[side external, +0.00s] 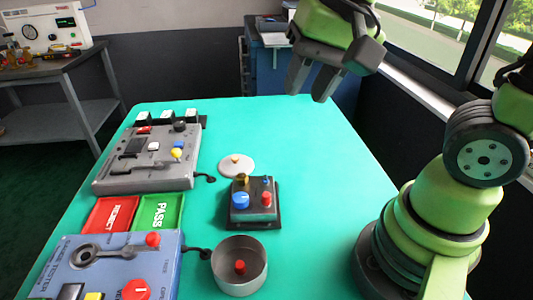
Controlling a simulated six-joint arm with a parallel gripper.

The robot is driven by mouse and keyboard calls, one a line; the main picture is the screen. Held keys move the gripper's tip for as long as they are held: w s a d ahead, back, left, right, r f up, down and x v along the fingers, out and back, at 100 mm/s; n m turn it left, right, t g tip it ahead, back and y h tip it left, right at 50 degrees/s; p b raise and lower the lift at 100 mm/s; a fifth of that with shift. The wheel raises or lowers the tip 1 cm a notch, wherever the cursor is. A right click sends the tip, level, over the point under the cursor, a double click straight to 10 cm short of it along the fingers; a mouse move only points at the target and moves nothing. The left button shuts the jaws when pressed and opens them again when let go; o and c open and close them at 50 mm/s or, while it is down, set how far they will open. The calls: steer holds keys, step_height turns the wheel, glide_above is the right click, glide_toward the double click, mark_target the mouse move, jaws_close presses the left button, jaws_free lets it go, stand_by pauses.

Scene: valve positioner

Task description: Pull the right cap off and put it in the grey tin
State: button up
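The valve positioner (254,216) is a small dark grey block on a black base in the middle of the mat. On its top are a blue cap (240,200) at the front left, a red cap (266,199) at the front right, a brass fitting (242,179) at the back left and a small blue-topped part at the back right. The round grey tin (228,282) stands open in front of it, with a red cap-like piece (240,267) inside. My gripper (312,93) is open and empty, high above the far right of the mat, apart from everything.
A white disc (236,166) with a small knob lies behind the positioner. Red REJECT (110,214) and green PASS (160,212) trays lie left, between a grey control box (150,165) and a blue-grey tester (115,265). The mat's right side is clear.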

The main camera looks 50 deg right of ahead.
mark_target(266, 194)
steer(key=w+f+m+g, duration=0.1)
steer(key=w+f+m, duration=0.1)
steer(key=f, duration=0.5)
steer(key=w+a+f+m+g+h, duration=0.1)
steer(key=f+m, duration=0.1)
steer(key=f, duration=0.6)
steer(key=w+f+m+g, duration=0.1)
steer(key=w+f+g, duration=0.1)
steer(key=f, duration=0.5)
steer(key=shift+w+a+f+m, duration=0.2)
steer(key=shift+w+a+m, duration=0.15)
steer(key=shift+a+m, duration=0.05)
jaws_close()
